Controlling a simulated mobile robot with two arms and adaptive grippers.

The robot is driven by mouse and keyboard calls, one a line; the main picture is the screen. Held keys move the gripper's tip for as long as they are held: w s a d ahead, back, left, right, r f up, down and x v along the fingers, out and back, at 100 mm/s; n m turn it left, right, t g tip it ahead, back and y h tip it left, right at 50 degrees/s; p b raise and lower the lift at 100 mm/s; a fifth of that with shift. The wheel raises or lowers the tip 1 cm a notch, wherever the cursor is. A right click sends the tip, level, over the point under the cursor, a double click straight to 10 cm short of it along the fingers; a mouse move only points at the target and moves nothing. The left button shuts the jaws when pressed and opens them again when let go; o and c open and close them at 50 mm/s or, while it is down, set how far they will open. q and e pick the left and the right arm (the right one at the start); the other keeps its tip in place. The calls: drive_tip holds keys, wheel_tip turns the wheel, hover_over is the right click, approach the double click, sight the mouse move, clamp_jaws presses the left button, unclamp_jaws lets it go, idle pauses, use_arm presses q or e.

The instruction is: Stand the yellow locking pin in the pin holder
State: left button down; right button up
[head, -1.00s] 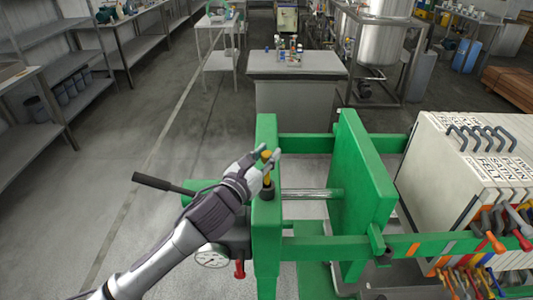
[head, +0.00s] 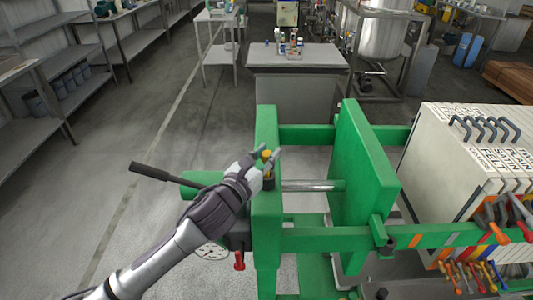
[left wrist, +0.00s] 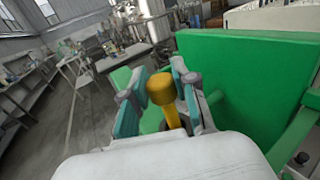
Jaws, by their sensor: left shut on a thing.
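The yellow locking pin (head: 267,156) stands roughly upright at the left green end plate (head: 266,120) of the press. My left gripper (left wrist: 162,98) is shut on it, with one finger on each side of the pin (left wrist: 161,88) in the left wrist view. A dark cup, apparently the pin holder (head: 268,182), is on the green end plate just below the pin. Part of its dark rim (left wrist: 187,122) shows behind the pin in the left wrist view. The pin's lower end is hidden, so I cannot tell how deep it sits. My right gripper is not in view.
A second green plate (head: 365,185) stands to the right, joined by green rails and a steel rod (head: 312,186). A small dark socket (head: 388,246) is on the front rail. A black lever (head: 160,176) sticks out left. White filter plates (head: 455,160) stand at right.

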use_arm(q)
drive_tip(key=c, duration=0.8)
unclamp_jaws()
drive_tip(key=v, duration=1.2)
